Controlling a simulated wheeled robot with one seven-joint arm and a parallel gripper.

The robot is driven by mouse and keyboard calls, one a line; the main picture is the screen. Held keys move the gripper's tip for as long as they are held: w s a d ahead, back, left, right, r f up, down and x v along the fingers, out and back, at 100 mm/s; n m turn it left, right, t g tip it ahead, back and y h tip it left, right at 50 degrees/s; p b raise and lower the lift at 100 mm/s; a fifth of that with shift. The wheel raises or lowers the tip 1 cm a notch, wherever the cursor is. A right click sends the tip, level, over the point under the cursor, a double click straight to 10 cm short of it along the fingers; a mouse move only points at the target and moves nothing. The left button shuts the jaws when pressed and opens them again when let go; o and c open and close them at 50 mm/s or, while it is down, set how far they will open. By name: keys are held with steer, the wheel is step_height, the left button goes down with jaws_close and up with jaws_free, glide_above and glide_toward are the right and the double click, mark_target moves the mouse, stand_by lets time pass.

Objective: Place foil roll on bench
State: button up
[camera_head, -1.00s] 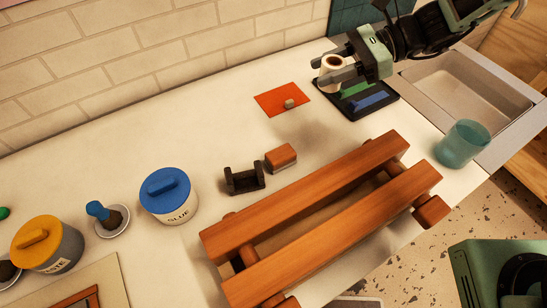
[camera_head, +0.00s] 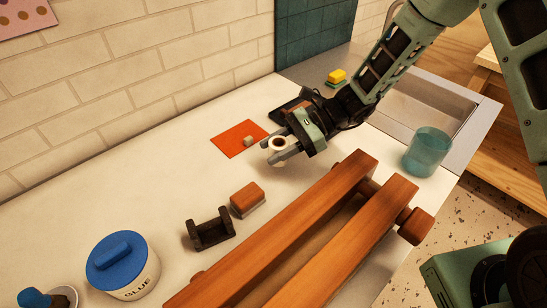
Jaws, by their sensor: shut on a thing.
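My gripper (camera_head: 270,150) is shut on the foil roll (camera_head: 278,144), a small pale roll with a dark hole in its end. The roll sits between the two grey fingers, which hide part of it. The gripper is over the white bench top (camera_head: 150,190), just right of the orange-red mat (camera_head: 232,141) and above the wooden press (camera_head: 345,190). I cannot tell whether the roll touches the bench or hangs above it.
The press's two long beams fill the front. A wood-topped block (camera_head: 247,199), a dark cradle (camera_head: 210,231) and a blue-lidded glue pot (camera_head: 122,265) stand left of it. A dark tray (camera_head: 283,108), a teal cup (camera_head: 427,152) and a sink (camera_head: 425,103) are right. Bench left of the mat is clear.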

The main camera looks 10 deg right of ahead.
steer(key=shift+f, duration=1.6)
steer(key=shift+f, duration=0.15)
steer(key=o, duration=1)
steer(key=shift+d+r, duration=0.1)
steer(key=shift+r, duration=0.1)
steer(key=b+v, duration=0.2)
steer(key=v, duration=0.9)
steer(key=shift+w+d+r, duration=0.15)
steer(key=shift+d+r, duration=0.05)
steer(key=shift+d, duration=0.15)
